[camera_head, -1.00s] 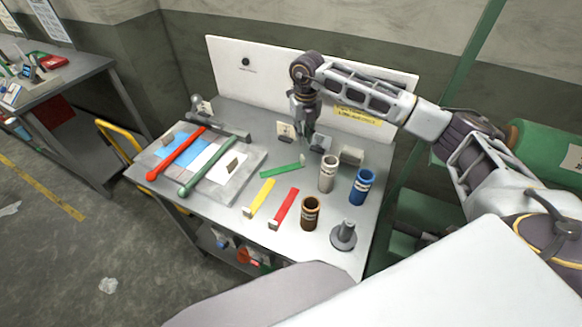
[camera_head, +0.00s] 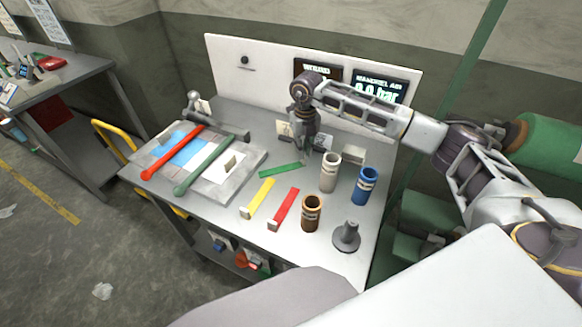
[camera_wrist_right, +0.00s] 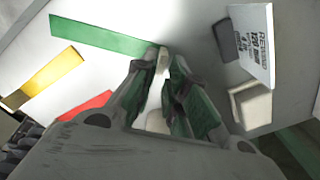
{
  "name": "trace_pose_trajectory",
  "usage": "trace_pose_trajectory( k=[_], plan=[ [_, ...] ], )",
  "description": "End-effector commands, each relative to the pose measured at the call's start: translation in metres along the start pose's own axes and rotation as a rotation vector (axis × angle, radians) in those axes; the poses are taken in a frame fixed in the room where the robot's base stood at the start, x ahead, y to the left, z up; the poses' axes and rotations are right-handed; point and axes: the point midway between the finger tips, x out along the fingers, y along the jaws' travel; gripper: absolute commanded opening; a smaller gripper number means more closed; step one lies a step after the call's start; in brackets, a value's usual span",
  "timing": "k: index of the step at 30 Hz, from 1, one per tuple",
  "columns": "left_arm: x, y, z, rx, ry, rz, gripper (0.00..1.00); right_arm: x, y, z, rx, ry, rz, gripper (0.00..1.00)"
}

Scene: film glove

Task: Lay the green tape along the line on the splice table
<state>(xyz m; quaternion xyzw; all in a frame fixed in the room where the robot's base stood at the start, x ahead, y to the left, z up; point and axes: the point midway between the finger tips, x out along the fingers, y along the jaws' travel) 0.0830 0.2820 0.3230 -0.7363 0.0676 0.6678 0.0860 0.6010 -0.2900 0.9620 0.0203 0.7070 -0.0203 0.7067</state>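The green tape (camera_head: 281,170) lies flat on the metal bench, right of the splice table (camera_head: 222,181). It also shows in the right wrist view (camera_wrist_right: 105,36), with a pale tab (camera_wrist_right: 161,62) at its right end. My right gripper (camera_head: 305,158) is low over that tab end. In the right wrist view its fingertips (camera_wrist_right: 166,62) are close together on either side of the tab. I cannot tell whether they press on it. The splice table is a grey slab bearing a blue sheet and a white sheet under red and green bars. I cannot make out its line. My left gripper is not in view.
Yellow tape (camera_head: 260,196) and red tape (camera_head: 285,207) lie in front of the green one. White (camera_head: 329,174), blue (camera_head: 364,187) and brown (camera_head: 311,214) cups and a grey stand (camera_head: 345,237) are to the right. A back panel (camera_head: 270,82) closes the rear.

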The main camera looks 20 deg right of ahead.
Motion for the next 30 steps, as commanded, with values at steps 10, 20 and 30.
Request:
trace_pose_trajectory(
  k=[10,20,30],
  plan=[
    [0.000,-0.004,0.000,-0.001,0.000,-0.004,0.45,0.000,0.000,0.000,0.000,0.000,0.000,0.14],
    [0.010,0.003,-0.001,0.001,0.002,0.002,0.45,0.017,-0.001,0.000,0.000,0.001,0.000,0.14],
    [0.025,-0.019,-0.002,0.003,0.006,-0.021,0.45,0.044,-0.002,0.000,0.000,0.000,0.001,0.14]
  ],
)
